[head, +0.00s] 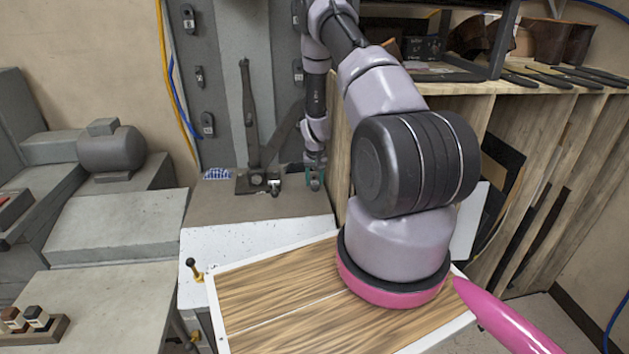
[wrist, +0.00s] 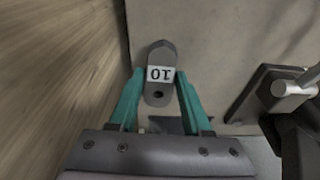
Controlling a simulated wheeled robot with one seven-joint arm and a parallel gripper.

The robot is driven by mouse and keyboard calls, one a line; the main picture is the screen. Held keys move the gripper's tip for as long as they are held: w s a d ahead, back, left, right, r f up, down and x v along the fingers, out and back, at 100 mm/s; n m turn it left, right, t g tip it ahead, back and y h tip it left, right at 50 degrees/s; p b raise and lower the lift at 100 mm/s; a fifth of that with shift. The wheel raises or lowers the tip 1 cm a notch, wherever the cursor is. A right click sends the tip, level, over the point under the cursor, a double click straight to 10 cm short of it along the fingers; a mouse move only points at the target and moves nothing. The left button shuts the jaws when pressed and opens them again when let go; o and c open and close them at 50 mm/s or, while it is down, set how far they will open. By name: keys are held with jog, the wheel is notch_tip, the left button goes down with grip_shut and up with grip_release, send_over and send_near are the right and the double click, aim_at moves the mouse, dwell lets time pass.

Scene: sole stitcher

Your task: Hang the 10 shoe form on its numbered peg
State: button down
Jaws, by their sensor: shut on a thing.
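The 10 shoe form (wrist: 159,94) is a small dark grey piece with a rounded tip, a white label reading 10 upside down, and a dark hole near its lower end. My gripper (wrist: 160,76) has its teal fingers shut on its sides in the wrist view. In the head view my gripper (head: 315,180) is low in front of the grey panel (head: 228,100), right of the dark upright tool; the form is too small to make out clearly there. Dark labelled pieces (head: 207,124) hang on the panel in two columns. Their numbers are hard to read, and I cannot tell which peg is numbered 10.
A dark upright tool on a base (head: 250,130) stands left of my gripper; its base and pale rod (wrist: 290,88) show at right in the wrist view. A wooden shelf unit (head: 480,100) stands close on the right.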

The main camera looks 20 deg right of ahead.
jog(key=shift+r, duration=0.15)
jog(key=shift+r, duration=1.9)
jog(key=shift+r, duration=0.1)
jog(key=s+a+r, duration=0.1)
jog(key=s+r, duration=0.3)
jog(key=r, duration=0.1)
jog(key=shift+s+a+r, duration=0.2)
jog(key=shift+s+r, duration=0.2)
dwell(0.9)
